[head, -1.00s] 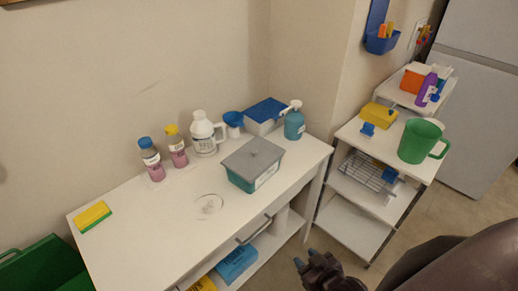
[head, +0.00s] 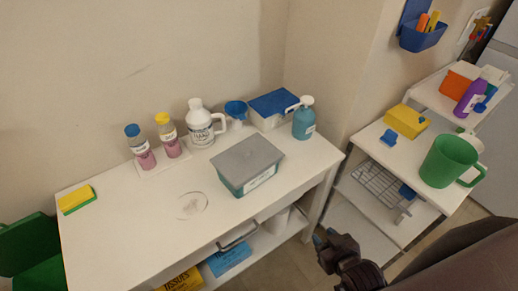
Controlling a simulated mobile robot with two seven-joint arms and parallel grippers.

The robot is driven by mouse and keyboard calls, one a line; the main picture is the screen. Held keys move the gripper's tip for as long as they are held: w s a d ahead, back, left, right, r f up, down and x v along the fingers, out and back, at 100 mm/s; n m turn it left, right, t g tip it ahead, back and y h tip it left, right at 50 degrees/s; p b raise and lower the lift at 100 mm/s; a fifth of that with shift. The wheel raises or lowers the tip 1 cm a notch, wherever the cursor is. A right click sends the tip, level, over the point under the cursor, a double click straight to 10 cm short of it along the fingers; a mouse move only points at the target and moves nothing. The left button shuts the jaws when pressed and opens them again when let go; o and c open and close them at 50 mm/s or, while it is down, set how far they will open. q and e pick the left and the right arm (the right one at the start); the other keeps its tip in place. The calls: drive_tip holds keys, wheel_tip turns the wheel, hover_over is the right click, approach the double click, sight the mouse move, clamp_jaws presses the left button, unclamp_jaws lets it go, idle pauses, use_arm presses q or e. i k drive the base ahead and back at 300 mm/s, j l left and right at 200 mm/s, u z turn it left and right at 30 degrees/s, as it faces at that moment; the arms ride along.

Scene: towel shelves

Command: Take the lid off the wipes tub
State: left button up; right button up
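A teal tub (head: 262,183) with a label on its front stands on the white table, and a flat grey lid (head: 248,157) sits closed on top of it. A white box (head: 264,120) with a blue lid (head: 274,102) stands behind it. I cannot read either label, so which is the wipes tub is not certain. My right gripper (head: 325,236) is low in front of the table's right end, apart from both, with its two fingertips spread and nothing between them. My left gripper is out of view.
A teal pump bottle (head: 303,123) stands right of the grey-lidded tub. A white jug (head: 200,128), a blue funnel (head: 236,110) and two pink bottles (head: 171,143) stand behind and left. The table front (head: 140,230) is mostly clear. A white cart (head: 362,152) stands at right.

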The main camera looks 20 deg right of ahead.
sight(245, 160)
drive_tip(key=i+l, duration=0.1)
drive_tip(key=l, duration=0.3)
drive_tip(key=i+l, duration=0.1)
drive_tip(key=l, duration=0.25)
drive_tip(key=i+l, duration=0.1)
drive_tip(key=l, duration=0.3)
drive_tip(key=i+l, duration=0.1)
drive_tip(key=l, duration=0.25)
